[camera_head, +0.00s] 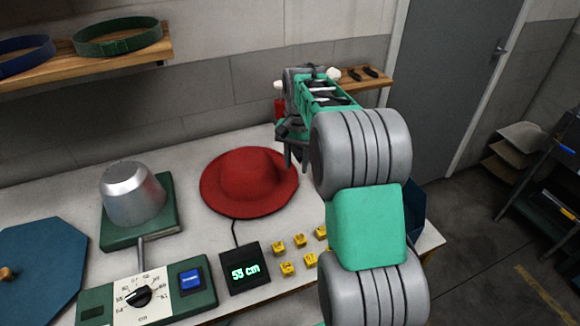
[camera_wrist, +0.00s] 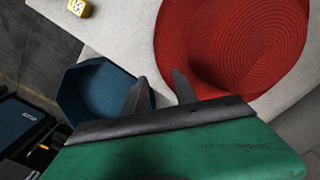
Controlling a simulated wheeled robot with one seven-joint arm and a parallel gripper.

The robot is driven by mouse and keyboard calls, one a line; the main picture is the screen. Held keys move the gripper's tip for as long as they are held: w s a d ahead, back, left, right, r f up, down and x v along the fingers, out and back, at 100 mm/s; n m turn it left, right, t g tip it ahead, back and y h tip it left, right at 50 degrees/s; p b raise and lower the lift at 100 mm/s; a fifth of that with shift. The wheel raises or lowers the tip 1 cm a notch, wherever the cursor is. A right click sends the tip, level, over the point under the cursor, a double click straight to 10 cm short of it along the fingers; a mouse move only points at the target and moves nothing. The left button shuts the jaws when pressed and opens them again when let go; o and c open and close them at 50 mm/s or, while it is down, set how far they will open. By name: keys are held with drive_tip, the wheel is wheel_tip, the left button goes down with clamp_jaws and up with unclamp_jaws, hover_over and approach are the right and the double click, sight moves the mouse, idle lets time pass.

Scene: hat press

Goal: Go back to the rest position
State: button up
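My gripper (camera_head: 294,167) hangs above the table at the right edge of the red hat in the head view. Its two fingers are apart with nothing seen between them; the gap also shows in the wrist view (camera_wrist: 160,84). The red hat (camera_head: 248,178) lies brim down on the pale table (camera_head: 70,190). In the wrist view the hat (camera_wrist: 240,45) is beyond and to the right of the fingertips. My arm reaches from the lower right of the head view and hides part of the table's right side.
A silver hat block (camera_head: 132,193) stands on a green base. A dark blue octagonal bin (camera_wrist: 103,88) is near the fingers. A shelf (camera_head: 90,65) holds bands.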

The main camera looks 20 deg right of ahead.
drive_tip(key=s+a+r+n+t, duration=0.2)
drive_tip(key=s+a+r+n, duration=0.3)
drive_tip(key=s+a, duration=0.4)
drive_tip(key=s+a+f+n, duration=0.1)
drive_tip(key=s, duration=0.5)
drive_tip(key=s+a+f+n+t, duration=0.1)
drive_tip(key=s+a+n, duration=0.1)
drive_tip(key=s, duration=0.5)
drive_tip(key=shift+a+f, duration=0.2)
drive_tip(key=shift+f, duration=0.1)
